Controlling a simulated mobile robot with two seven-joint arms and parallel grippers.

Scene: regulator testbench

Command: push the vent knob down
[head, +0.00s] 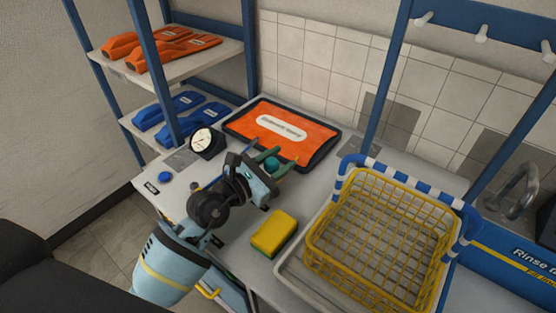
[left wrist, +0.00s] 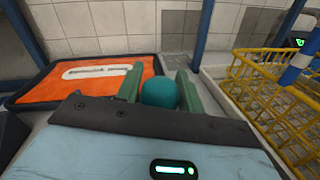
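A round teal knob (head: 272,164) shows between the green fingers of my left gripper (head: 276,162), at the front edge of the orange mat. It also shows in the left wrist view (left wrist: 158,92), with a finger on each side and its lower part hidden by the gripper body. The fingers stand apart; whether they touch the teal knob I cannot tell. A flat blue knob (head: 165,177) sits at the bench's left end, clear of the gripper. Which of the two is the vent knob is not marked. My right gripper is not in view.
A dial gauge (head: 203,141) stands left of the orange mat (head: 240,124). A yellow sponge (head: 273,233) lies right of my left arm. A yellow wire basket (head: 380,220) fills the bench's right side. Blue shelf posts rise behind and at left.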

